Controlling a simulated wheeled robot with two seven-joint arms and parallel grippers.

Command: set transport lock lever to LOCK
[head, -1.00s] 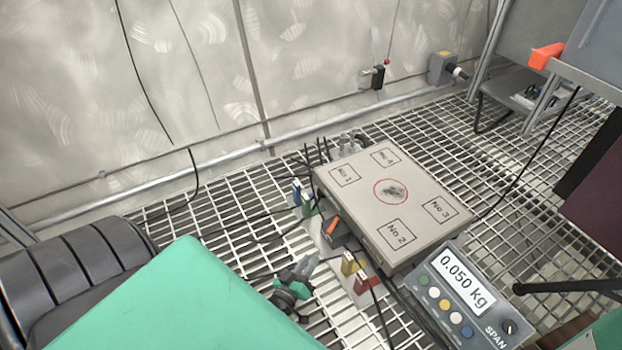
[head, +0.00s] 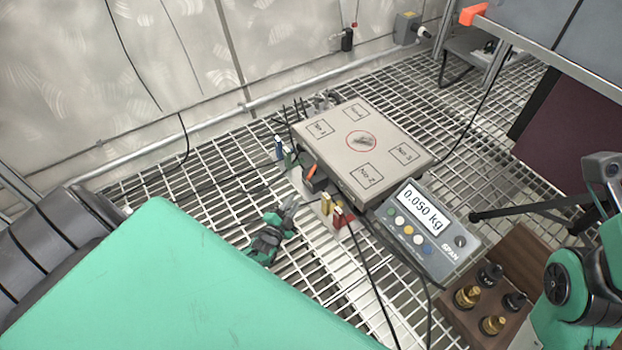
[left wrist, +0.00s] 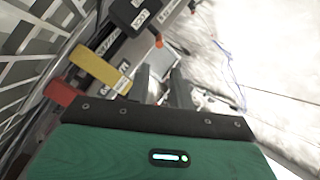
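The platform scale (head: 395,150) stands on the grating, its display reading 0.050 kg. On its near left side is a dark block (head: 316,183) with a small orange lever (head: 310,171), which I take as the transport lock lever. Its setting is too small to read. In the left wrist view a black labelled block (left wrist: 138,14) and a bit of orange (left wrist: 159,40) show beyond the fingers. My left gripper (head: 291,203) is just left of the yellow tab (head: 325,204), apart from the lever. Its fingers (left wrist: 160,88) are apart with nothing seen between them.
Blue (head: 279,148), yellow and red (head: 338,217) tabs line the scale's left side, with black cables around them. A wooden box of brass and black weights (head: 493,325) is at lower right. A metal wall (head: 200,60) stands behind.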

